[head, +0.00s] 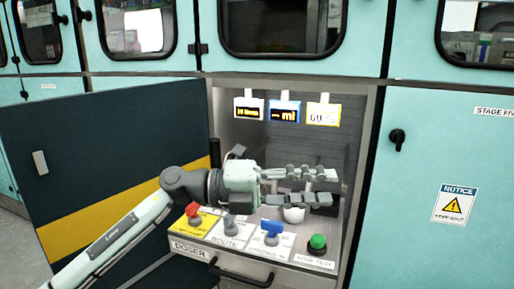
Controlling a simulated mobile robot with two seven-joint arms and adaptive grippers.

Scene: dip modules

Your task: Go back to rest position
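My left gripper (334,187) reaches in from the left, in front of an open cabinet bay. Its two fingers point right and are spread apart, with nothing visible between them. It is above the dosing panel (192,247), which is marked DOSER. My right gripper is not in view.
The panel carries a red knob (193,210), a grey knob (230,222), a blue knob (271,228) and a green button (317,242). A white rounded object (293,214) is partly hidden behind my fingers. A dark door (100,150) stands open left. Small displays (285,111) hang above.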

